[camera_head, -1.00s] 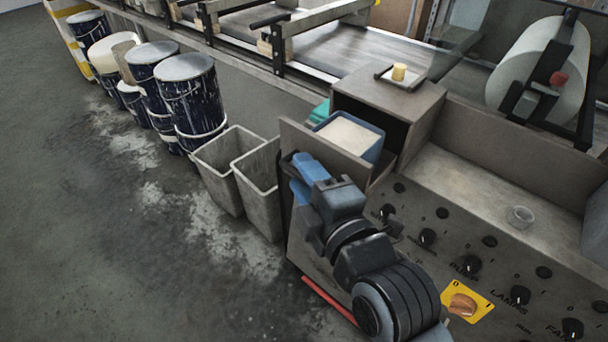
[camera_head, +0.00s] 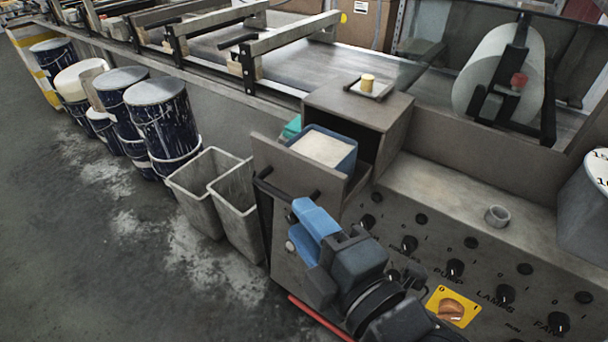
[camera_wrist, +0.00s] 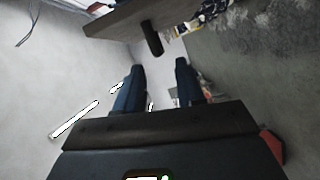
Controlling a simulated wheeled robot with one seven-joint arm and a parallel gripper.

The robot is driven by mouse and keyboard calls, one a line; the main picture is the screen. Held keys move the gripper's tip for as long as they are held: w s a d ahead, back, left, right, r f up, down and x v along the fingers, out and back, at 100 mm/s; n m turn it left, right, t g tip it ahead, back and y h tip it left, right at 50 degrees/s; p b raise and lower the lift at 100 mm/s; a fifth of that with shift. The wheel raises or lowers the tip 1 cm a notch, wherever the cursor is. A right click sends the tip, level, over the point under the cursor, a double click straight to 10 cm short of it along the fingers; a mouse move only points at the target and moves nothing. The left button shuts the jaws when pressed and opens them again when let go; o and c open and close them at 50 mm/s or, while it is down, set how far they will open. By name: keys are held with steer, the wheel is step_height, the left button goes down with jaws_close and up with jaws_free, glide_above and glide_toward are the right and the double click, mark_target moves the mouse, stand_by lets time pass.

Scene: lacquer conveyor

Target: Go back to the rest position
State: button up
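My gripper (camera_head: 312,218) is in front of the control cabinet, just below and right of the open drawer (camera_head: 264,163). In the wrist view my gripper (camera_wrist: 160,72) shows two dark blue fingers standing apart with nothing between them. The drawer's dark handle bar (camera_head: 288,188) is close to the fingers in the head view. In the wrist view a handle end (camera_wrist: 152,38) shows beyond the fingertips, apart from them. The drawer stands pulled out and holds a blue box (camera_head: 323,148) with a pale top.
Two grey bins (camera_head: 203,187) stand on the floor left of the cabinet, with several paint-splashed drums (camera_head: 161,117) behind. Knobs and a yellow switch plate (camera_head: 452,307) are on the cabinet front. A small ring (camera_head: 497,216) sits on the ledge.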

steer(key=s+d+f+m+h, duration=0.4)
steer(key=s+d+f+m, duration=0.3)
steer(key=s+d+m, duration=0.4)
steer(key=s+d+m+h, duration=0.1)
steer(key=s+d+m, duration=0.2)
steer(key=s, duration=0.3)
steer(key=s+d+m+h, duration=0.2)
steer(key=s+d+m, duration=0.1)
steer(key=s, duration=0.3)
steer(key=s+d+r+m+h, duration=0.1)
steer(key=s+d+m, duration=0.2)
steer(key=s, duration=0.3)
steer(key=shift+m, duration=0.9)
steer(key=shift+s+r, duration=0.1)
steer(key=shift+r, duration=0.1)
